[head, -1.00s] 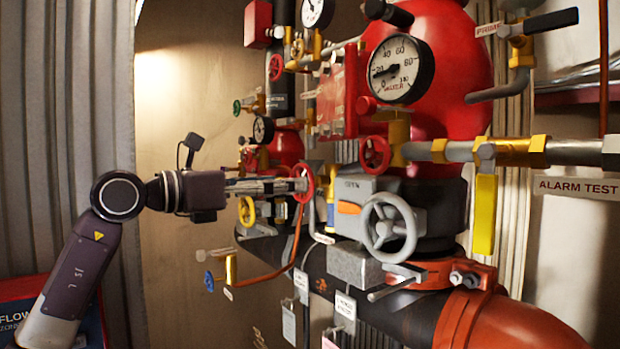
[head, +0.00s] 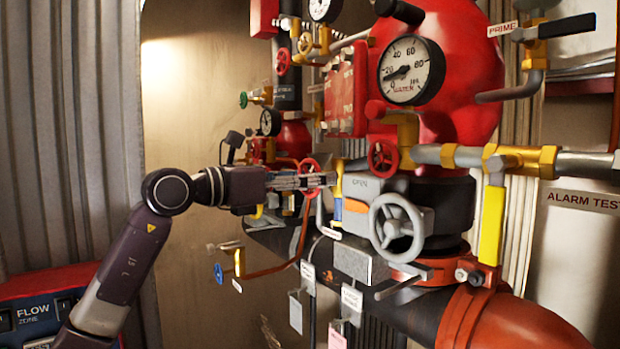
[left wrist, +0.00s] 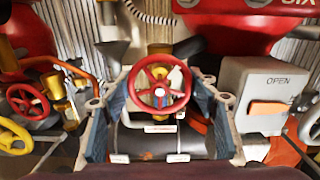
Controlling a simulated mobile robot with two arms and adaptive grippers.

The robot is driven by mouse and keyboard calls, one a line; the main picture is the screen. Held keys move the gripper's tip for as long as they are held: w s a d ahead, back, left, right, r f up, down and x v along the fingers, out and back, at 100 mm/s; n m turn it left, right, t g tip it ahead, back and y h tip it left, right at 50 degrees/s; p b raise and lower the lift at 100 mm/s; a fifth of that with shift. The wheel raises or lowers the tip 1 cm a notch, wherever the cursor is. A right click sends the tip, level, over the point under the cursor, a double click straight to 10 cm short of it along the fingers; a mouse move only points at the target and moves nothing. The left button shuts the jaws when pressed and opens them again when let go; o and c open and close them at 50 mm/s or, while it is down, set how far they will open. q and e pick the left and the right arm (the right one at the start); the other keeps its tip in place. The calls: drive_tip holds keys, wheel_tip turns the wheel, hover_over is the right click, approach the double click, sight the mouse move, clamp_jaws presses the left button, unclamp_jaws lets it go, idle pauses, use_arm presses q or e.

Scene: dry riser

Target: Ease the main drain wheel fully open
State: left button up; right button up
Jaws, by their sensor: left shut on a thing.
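A red handwheel (head: 309,166) with a white tag below it is in the middle of the riser. I take it for the main drain wheel, though I cannot read its tag. In the left wrist view the red wheel (left wrist: 160,72) faces me between my two fingers, and its spokes and hub show. My left gripper (head: 325,180) reaches in from the left and is shut on this wheel, one finger at each side of it. In the head view the fingers hide part of its rim. How far the wheel is turned cannot be told. My right gripper is not in view.
A grey handwheel (head: 396,228) and a grey box marked OPEN (left wrist: 265,85) stand to the right. A yellow wheel (left wrist: 12,136) and another red wheel (left wrist: 28,102) are at the left. A dial gauge (head: 411,70) is above. A corrugated wall (head: 70,130) bounds the left.

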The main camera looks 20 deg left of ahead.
use_arm(q)
drive_tip(key=shift+c, duration=1)
